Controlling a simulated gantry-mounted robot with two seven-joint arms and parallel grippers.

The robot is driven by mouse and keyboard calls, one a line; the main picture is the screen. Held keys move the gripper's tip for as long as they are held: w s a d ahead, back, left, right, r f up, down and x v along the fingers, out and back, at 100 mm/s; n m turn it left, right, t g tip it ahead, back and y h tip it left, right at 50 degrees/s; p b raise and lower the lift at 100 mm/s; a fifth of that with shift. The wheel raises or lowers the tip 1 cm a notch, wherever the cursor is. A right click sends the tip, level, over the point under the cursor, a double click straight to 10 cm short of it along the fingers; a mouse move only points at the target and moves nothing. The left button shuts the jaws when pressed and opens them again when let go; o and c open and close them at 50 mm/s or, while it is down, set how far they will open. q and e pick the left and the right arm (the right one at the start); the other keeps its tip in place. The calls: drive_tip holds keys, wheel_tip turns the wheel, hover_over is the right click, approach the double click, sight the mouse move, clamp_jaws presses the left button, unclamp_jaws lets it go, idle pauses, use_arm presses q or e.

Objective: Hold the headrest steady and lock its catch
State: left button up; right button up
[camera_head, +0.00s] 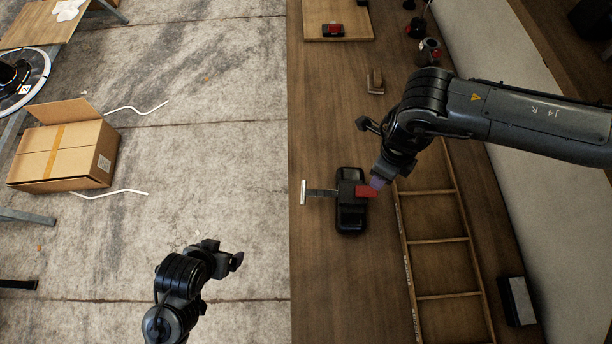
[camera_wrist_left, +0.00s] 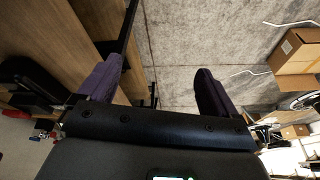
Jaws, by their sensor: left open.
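The black padded headrest (camera_head: 350,217) lies on the wooden bench, its long side running up and down the picture. A red catch (camera_head: 366,191) sits across its right side, and a dark bar (camera_head: 321,193) runs left from it to a pale end plate. My right gripper (camera_head: 378,182) is at the right end of the red catch; whether it touches, and its finger gap, cannot be told. My left gripper (camera_head: 237,260) is left of the bench, below and left of the headrest, clear of it. In the left wrist view its purple fingers (camera_wrist_left: 157,88) are apart with nothing between them.
The wooden bench (camera_head: 325,290) is bare at lower left. A ladder-like wooden frame (camera_head: 440,240) lies right of the headrest. A small wooden block (camera_head: 375,82) and a board with a red-and-black item (camera_head: 333,30) are farther up. A cardboard box (camera_head: 65,155) stands at left.

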use_arm(q)
drive_tip(key=shift+o, duration=0.4)
drive_tip(key=w+d+f+t+h, duration=0.1)
drive_tip(key=w+d+t, duration=0.1)
drive_tip(key=w, duration=0.6)
drive_tip(key=w+d+m+t+h, duration=0.1)
drive_tip(key=w+d+t, duration=0.1)
drive_tip(key=w+d, duration=0.3)
drive_tip(key=w, duration=0.3)
drive_tip(key=shift+w+f, duration=0.3)
drive_tip(key=shift+f, duration=0.1)
drive_tip(key=w+d+r+m+t+h, duration=0.15)
drive_tip(key=w+d+m+h, duration=0.3)
drive_tip(key=w+d, duration=0.65)
drive_tip(key=w+r+m+h, duration=0.2)
drive_tip(key=w+h, duration=0.2)
drive_tip(key=w, duration=0.4)
drive_tip(key=m+g+h, duration=0.7)
drive_tip(key=m+g, duration=0.2)
approach(338, 194)
drive_tip(key=shift+n, duration=0.25)
drive_tip(key=d, duration=0.5)
drive_tip(key=shift+w+f, duration=0.15)
drive_tip(key=shift+f, duration=0.1)
